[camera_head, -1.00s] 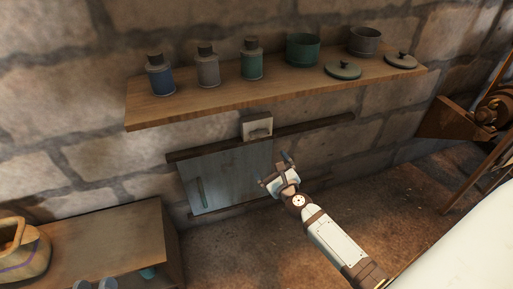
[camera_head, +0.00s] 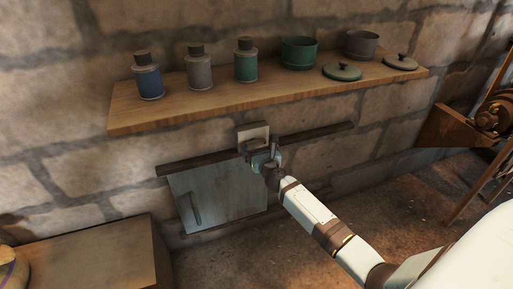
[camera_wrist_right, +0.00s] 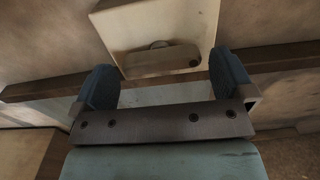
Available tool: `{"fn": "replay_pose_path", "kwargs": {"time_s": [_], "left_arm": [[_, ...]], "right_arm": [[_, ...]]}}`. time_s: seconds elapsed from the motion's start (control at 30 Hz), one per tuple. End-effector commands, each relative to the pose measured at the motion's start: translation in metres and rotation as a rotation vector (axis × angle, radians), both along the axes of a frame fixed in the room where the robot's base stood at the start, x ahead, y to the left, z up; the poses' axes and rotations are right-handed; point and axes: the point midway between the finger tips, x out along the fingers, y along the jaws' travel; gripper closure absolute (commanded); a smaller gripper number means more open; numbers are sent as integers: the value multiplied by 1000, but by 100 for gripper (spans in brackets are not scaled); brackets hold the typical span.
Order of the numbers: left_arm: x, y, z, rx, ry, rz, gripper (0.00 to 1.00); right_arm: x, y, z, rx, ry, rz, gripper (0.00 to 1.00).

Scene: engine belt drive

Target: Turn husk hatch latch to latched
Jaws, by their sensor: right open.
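The latch (camera_head: 253,131) is a pale square block at the rail above the panel. In the right wrist view its plate (camera_wrist_right: 158,22) fills the top middle, with a pale bar (camera_wrist_right: 160,60) lying about level across its lower part. My right gripper (camera_head: 264,151) is at the latch, partly covering it. In the wrist view its blue fingers (camera_wrist_right: 162,82) are open, one either side of the bar, with nothing visibly gripped. Contact is unclear. My left gripper is out of view.
A wooden shelf (camera_head: 205,104) juts out above the latch, carrying bottles, pots and lids. A dark rail (camera_head: 315,135) runs along the wall at latch height. A wooden cabinet (camera_head: 90,255) stands at lower left. The floor right of the hatch is open.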

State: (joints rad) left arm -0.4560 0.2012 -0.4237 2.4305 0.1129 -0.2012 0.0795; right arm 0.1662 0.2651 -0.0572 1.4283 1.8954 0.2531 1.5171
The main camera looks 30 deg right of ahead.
Motion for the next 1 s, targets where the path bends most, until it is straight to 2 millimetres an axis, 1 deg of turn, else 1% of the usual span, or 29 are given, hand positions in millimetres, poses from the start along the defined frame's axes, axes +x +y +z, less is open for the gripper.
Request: {"fn": "replay_pose_path", "kwargs": {"time_s": [0.03, 0.17, 0.47, 0.5, 0.57, 0.6, 0.67, 1.0], "left_arm": [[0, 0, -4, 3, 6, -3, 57], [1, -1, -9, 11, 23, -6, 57], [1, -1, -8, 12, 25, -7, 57], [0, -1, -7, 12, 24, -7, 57], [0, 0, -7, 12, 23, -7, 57], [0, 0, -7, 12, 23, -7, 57], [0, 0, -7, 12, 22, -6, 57], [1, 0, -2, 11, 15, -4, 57]], "right_arm": [[6, -2, -2, 0, 0, 0, 0], [15, -4, -1, -1, 0, -1, 0], [18, -5, 0, -1, 0, 0, 0], [18, -5, 0, -1, 0, 0, 2], [18, -5, 0, -1, 0, 0, 16], [18, -5, 0, -1, 0, 0, 25], [18, -5, 0, -1, 0, 0, 39], [18, -4, 1, -40, 11, 0, 39]]}}
